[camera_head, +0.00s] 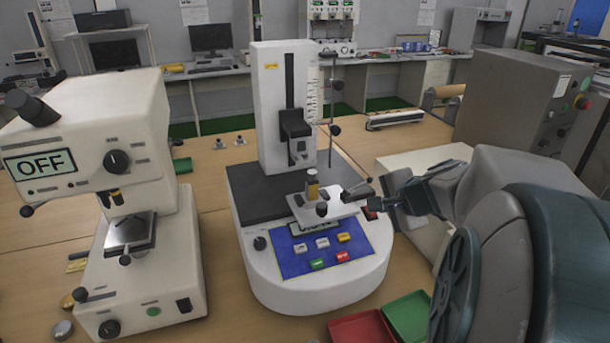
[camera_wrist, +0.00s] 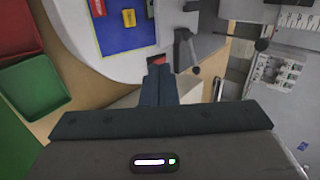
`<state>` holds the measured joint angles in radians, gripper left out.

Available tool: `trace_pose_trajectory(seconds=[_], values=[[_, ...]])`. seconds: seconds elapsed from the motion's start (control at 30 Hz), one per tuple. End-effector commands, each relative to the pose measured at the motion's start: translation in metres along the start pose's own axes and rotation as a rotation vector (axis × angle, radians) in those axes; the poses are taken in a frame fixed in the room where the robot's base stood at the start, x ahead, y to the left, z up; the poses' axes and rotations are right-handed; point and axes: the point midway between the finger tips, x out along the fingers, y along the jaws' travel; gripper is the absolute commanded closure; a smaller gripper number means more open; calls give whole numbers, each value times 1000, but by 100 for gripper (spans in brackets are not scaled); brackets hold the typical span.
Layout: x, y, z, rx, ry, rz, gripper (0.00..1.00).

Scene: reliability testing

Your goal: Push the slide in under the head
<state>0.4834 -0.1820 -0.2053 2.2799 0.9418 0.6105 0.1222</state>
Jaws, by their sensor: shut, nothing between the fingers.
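The central white tester has a tall column with a dark head (camera_head: 295,125) on its front. Below and forward of the head, a pale slide (camera_head: 340,207) sits at the front of the dark platform (camera_head: 258,195). A small brass-coloured piece (camera_head: 312,184) stands upright on the slide, with a dark knob (camera_head: 322,209) at its front.
A blue key panel (camera_head: 320,250) with coloured buttons lies in front of the slide. A red tray (camera_head: 358,329) and a green tray (camera_head: 408,315) lie on the table below my arm. Another white machine showing OFF (camera_head: 40,163) stands at left. A grey cabinet (camera_head: 515,105) stands at right.

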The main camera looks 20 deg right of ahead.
Motion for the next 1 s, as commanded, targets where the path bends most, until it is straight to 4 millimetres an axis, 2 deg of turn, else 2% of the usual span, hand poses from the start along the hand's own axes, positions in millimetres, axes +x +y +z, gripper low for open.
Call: trace_pose_trajectory(seconds=[0.1,0.23,0.67,0.73,1.0], values=[[6,0,-9,35,16,-11,100],[23,0,-8,35,14,-10,100],[105,0,-9,33,13,-8,100],[108,-12,-10,31,15,-10,100],[126,-28,-11,31,15,-11,100]])
